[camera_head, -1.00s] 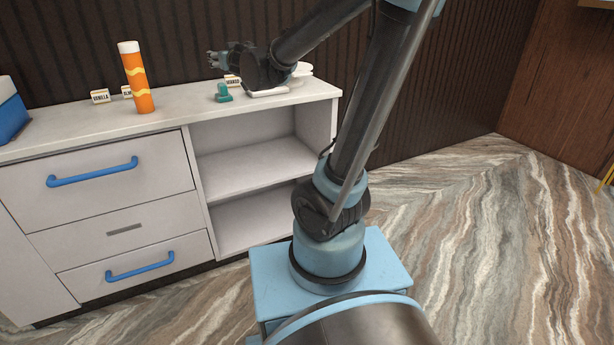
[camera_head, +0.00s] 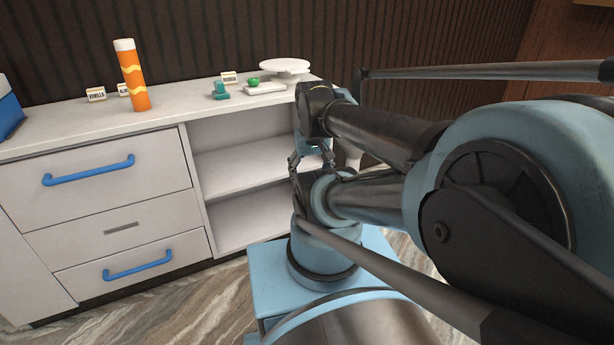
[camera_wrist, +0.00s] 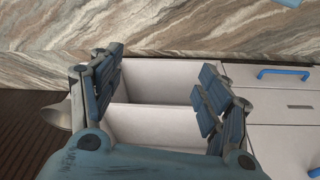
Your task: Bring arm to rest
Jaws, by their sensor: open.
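My gripper (camera_head: 312,165) hangs close to my arm's base in the head view, in front of the open shelves at the counter's right end. In the wrist view my gripper (camera_wrist: 160,95) has its two fingers spread wide apart. Nothing is between them; the white shelf unit (camera_wrist: 150,125) shows beyond. My arm is folded back, and its large links fill the right side of the head view.
The counter top (camera_head: 185,108) carries an orange bottle (camera_head: 133,78), a teal object (camera_head: 220,91), a white tray (camera_head: 265,88) with a green item (camera_head: 253,81), a white stand (camera_head: 285,67) and small label cards. Blue-handled drawers (camera_head: 88,170) are at left.

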